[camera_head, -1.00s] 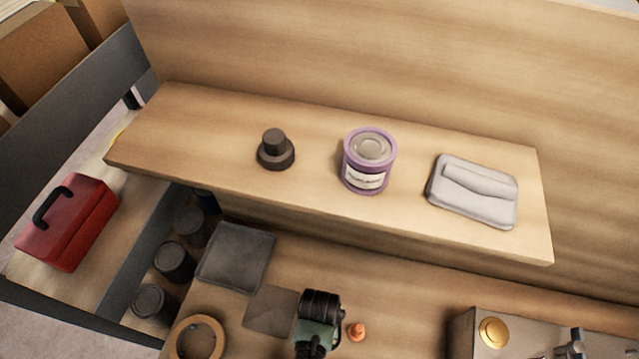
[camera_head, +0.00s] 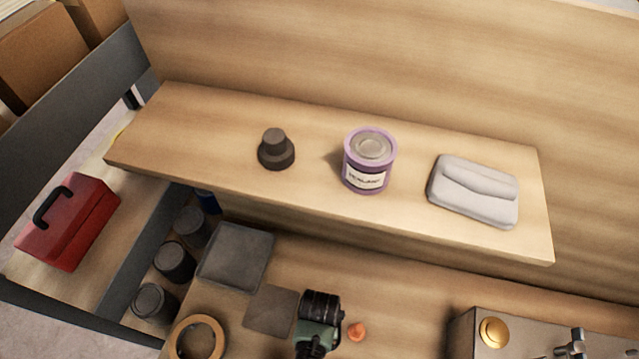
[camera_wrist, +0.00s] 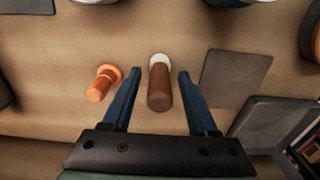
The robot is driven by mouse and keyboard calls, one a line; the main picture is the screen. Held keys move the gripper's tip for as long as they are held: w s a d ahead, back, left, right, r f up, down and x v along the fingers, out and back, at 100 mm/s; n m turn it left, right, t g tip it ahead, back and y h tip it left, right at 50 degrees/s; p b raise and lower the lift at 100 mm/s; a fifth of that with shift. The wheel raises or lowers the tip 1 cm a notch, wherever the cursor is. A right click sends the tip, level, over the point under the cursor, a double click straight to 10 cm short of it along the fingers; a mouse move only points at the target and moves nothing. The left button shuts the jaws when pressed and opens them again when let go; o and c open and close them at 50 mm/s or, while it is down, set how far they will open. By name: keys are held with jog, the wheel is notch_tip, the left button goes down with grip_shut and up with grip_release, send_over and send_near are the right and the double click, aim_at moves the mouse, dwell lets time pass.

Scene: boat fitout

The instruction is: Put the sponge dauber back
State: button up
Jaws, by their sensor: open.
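What looks like the sponge dauber, a brown cylinder handle (camera_wrist: 160,95) with a white end (camera_wrist: 159,60), shows in the wrist view, on or just above the wooden surface. My gripper (camera_wrist: 158,74) is open, with one blue finger on each side of the dauber and visible gaps to both. I cannot tell how far the fingertips are above the surface. In the head view my arm's green and black end hides the dauber. A purple can (camera_head: 368,162) labelled sealant stands upright on the raised shelf (camera_head: 210,125).
An orange plug-like piece (camera_wrist: 103,83) lies beside the fingers. A tan ring (camera_head: 198,338) and a metal unit (camera_head: 465,335) flank the area.

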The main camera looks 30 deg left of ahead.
notch_tip(320, 180, up, 12)
jog(key=shift+p, duration=0.35)
dwell(0.5)
